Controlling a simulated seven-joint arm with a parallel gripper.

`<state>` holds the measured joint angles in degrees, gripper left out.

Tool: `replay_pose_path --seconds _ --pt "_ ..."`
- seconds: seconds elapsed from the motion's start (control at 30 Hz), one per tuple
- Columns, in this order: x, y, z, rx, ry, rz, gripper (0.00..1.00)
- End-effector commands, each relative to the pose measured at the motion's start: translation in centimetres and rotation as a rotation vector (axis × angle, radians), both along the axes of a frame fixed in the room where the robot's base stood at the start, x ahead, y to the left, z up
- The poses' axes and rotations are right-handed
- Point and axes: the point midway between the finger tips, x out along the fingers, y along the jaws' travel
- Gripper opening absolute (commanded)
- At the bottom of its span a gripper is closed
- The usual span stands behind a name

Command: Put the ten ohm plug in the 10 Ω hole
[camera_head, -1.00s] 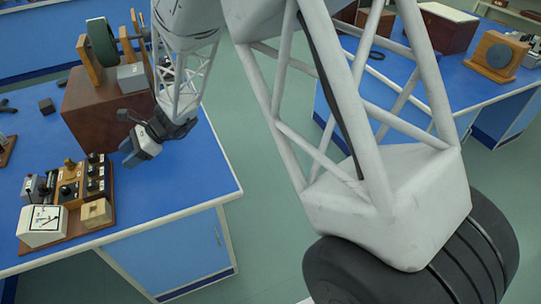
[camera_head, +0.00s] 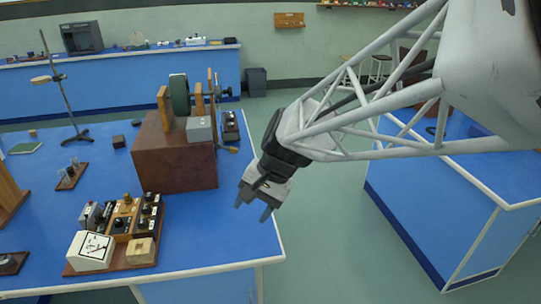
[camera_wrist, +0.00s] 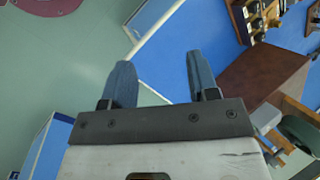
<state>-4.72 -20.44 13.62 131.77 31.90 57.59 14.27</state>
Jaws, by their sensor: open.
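My gripper (camera_head: 252,208) hangs over the right edge of the blue bench, open and empty, to the right of a wooden board (camera_head: 74,270) of apparatus. In the wrist view its two fingers (camera_wrist: 160,75) are apart with nothing between them. The board carries a white-faced meter (camera_head: 90,250), a pale wooden block (camera_head: 141,251), a dark box with black knobs (camera_head: 149,213) and a wooden piece with a brass knob (camera_head: 124,208). I cannot tell which is the ten ohm plug or the 10 Ω hole; markings are too small. Part of this apparatus shows in the wrist view (camera_wrist: 265,15).
A large brown box (camera_head: 175,160) with a wheel apparatus (camera_head: 180,95) stands behind the board. A retort stand (camera_head: 66,100) is at the back left. Bare blue benchtop (camera_head: 222,232) lies right of the board. Another bench (camera_head: 440,215) stands right, across a floor gap.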

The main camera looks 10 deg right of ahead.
Motion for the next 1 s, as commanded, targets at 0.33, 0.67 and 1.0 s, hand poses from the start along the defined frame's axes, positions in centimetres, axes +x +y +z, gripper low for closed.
replay_pose_path --seconds 0.33,0.67,1.0 --pt "-7.3 -6.6 2.2 -0.26 -0.204 0.212 0.54" --pt "-12.3 -11.1 3.2 -0.474 -0.32 0.369 0.54" --pt "-13.2 -11.9 3.3 -0.516 -0.337 0.401 0.54"
